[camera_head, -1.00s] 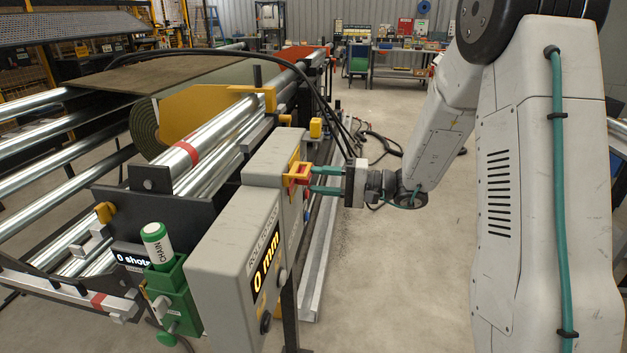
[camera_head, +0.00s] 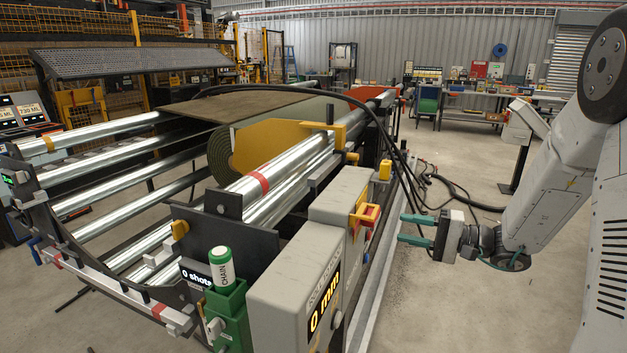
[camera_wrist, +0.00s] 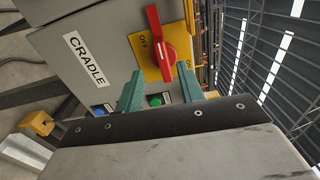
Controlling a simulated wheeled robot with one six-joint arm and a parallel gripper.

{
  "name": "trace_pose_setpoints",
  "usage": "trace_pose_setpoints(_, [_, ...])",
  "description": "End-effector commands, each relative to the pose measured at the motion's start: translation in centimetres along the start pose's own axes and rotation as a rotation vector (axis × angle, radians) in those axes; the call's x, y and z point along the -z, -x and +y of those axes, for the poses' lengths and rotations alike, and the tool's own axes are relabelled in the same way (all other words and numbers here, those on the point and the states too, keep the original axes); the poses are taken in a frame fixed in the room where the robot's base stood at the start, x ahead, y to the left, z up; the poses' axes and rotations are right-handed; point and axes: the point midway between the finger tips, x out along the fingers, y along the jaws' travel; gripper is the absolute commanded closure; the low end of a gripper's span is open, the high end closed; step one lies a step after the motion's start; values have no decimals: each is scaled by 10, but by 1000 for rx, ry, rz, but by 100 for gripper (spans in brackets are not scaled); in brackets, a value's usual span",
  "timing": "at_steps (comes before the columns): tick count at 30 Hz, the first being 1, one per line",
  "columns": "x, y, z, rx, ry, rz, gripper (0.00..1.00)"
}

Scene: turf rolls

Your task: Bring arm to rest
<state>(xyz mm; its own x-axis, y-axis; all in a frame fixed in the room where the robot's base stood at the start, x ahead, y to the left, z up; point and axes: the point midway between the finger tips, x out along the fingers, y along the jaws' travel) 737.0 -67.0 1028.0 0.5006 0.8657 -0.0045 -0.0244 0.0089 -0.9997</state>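My gripper (camera_head: 418,230) is open and empty, its two green fingers pointing left at the grey control box (camera_head: 340,200) with a clear gap between them. In the wrist view the green fingers (camera_wrist: 160,95) stand apart in front of the box. The box is labelled CRADLE and carries a red rotary switch (camera_wrist: 162,45) on a yellow plate, a green button (camera_wrist: 155,100) and a blue button (camera_wrist: 98,112). The red switch handle (camera_head: 368,215) also shows in the head view. My arm hangs on the right side of the head view, bent at the elbow.
The roller machine (camera_head: 180,190) holds a turf roll (camera_head: 222,155) at left. A green holder (camera_head: 228,315) carries a white CHAIN canister (camera_head: 221,270). Black cables (camera_head: 400,150) arch down to the floor beyond my gripper. A grey post-mounted box (camera_head: 520,125) stands behind. Open floor lies below my arm.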

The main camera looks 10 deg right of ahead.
Motion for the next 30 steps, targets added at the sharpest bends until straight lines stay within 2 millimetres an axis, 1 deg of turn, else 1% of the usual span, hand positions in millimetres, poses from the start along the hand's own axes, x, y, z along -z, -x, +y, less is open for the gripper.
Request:
trace_pose_setpoints(2, [-6, 0, 7, -33, -70, -25, 62])
trace_pose_setpoints(4, [-23, 2, 21, -96, -165, -81, 62])
trace_pose_setpoints(5, [-32, 3, 26, -129, -201, -107, 62])
trace_pose_setpoints(6, [-45, 5, 28, -178, -240, -144, 62])
trace_pose_setpoints(8, [-67, 7, 29, -261, -284, -205, 62])
trace_pose_setpoints(9, [-83, 9, 28, -321, -307, -244, 62])
trace_pose_setpoints(10, [-94, 10, 28, -367, -320, -273, 62])
trace_pose_setpoints(12, [-120, 15, 25, -477, -338, -330, 62])
trace_pose_setpoints(14, [-140, 20, 22, -577, -339, -372, 62])
trace_pose_setpoints(15, [-155, 25, 20, -646, -335, -397, 62])
trace_pose_setpoints(17, [-175, 33, 16, -757, -317, -426, 62])
trace_pose_setpoints(18, [-188, 40, 14, -832, -299, -441, 62])
trace_pose_setpoints(21, [-215, 59, 7, -1017, -231, -460, 62])
trace_pose_setpoints(24, [-235, 78, -1, -1181, -139, -450, 62])
trace_pose_setpoints(30, [-261, 114, -21, -1432, 108, -382, 62])
